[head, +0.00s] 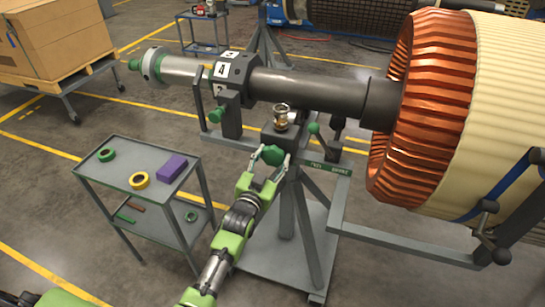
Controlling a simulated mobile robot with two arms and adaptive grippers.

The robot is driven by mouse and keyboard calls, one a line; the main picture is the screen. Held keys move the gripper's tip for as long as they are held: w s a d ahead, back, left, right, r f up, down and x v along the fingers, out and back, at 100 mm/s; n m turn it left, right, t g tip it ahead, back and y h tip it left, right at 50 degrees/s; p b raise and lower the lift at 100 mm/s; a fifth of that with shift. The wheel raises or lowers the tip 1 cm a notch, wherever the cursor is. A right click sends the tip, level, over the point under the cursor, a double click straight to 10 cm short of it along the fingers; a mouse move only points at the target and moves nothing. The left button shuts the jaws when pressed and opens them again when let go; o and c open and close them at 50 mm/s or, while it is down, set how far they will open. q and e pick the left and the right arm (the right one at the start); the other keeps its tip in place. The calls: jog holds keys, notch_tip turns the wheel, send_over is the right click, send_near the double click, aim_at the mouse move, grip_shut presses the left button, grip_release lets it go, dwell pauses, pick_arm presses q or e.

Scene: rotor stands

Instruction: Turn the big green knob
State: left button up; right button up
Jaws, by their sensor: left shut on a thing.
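The big green knob (272,154) sits on the front of the rotor stand, below a small brass fitting (281,117). My left gripper (271,158) reaches up from below, and its two fingers are closed around the knob's sides. The knob's front face shows between the fingers; its shaft is hidden. A smaller green knob (216,115) is at the left on the stand, and a green ball handle (314,128) is to the right.
A grey cart (120,168) with tape rolls and a purple box (172,168) stands to the left. The rotor's dark shaft (310,86) runs above my gripper to the copper windings (432,90) at right. A grey stand rail (400,250) crosses the lower right.

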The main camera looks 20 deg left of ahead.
pick_arm(q)
jog(key=shift+f, duration=0.15)
jog(key=o, duration=1.1)
jog(key=s, duration=1.2)
jog(key=shift+a, duration=0.2)
